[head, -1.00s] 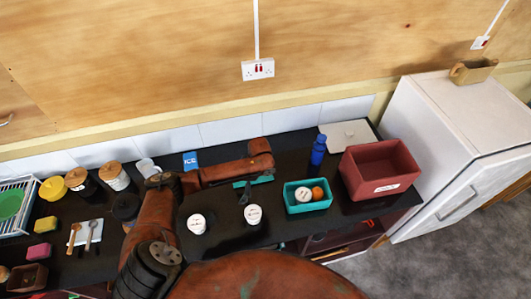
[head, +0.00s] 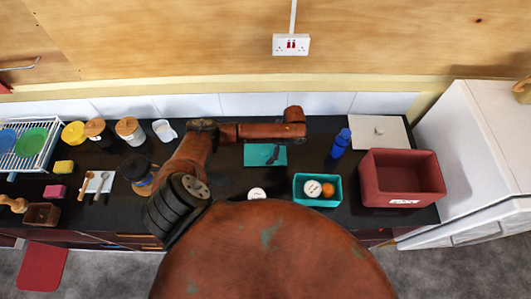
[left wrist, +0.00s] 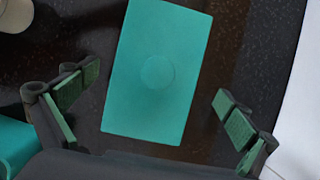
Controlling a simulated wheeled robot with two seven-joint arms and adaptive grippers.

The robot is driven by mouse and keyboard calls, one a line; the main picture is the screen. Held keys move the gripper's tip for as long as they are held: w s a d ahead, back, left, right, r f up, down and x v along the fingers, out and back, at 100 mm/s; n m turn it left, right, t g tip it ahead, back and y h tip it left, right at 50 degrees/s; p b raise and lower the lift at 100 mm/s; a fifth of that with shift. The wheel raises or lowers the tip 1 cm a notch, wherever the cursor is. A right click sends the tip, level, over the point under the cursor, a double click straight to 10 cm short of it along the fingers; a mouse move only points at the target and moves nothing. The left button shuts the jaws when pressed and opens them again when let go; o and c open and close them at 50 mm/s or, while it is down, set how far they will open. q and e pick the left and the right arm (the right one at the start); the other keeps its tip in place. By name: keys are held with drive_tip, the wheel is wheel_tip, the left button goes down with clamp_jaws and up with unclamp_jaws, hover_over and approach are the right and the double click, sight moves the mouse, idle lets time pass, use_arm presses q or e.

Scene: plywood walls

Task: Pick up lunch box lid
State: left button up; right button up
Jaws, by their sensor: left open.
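The lunch box lid (head: 255,155) is a flat teal rectangle lying on the dark counter. In the left wrist view the lid (left wrist: 148,105) shows a round raised knob (left wrist: 157,73) in its middle. The teal lunch box (head: 316,203) stands to the right, open, with a white-topped round item and an orange one inside. My right gripper does not show.
A blue bottle (head: 340,143) stands right of the lid, with a white board (head: 380,128) behind and a red bin (head: 405,190) farther right. A white-topped pot (head: 257,193) is in front. Jars, sponges and a dish rack (head: 22,165) fill the left.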

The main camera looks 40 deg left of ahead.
sight(265, 152)
use_arm(q)
drive_tip(key=x, duration=0.2)
drive_tip(key=shift+s+a+f, duration=0.1)
drive_tip(key=shift+s+f, duration=0.25)
drive_tip(key=shift+w+f, duration=0.1)
drive_tip(key=shift+f, duration=0.05)
drive_tip(key=c, duration=0.7)
drive_tip(key=shift+s, duration=0.25)
drive_tip(key=c, duration=0.8)
drive_tip(key=shift+c, duration=0.4)
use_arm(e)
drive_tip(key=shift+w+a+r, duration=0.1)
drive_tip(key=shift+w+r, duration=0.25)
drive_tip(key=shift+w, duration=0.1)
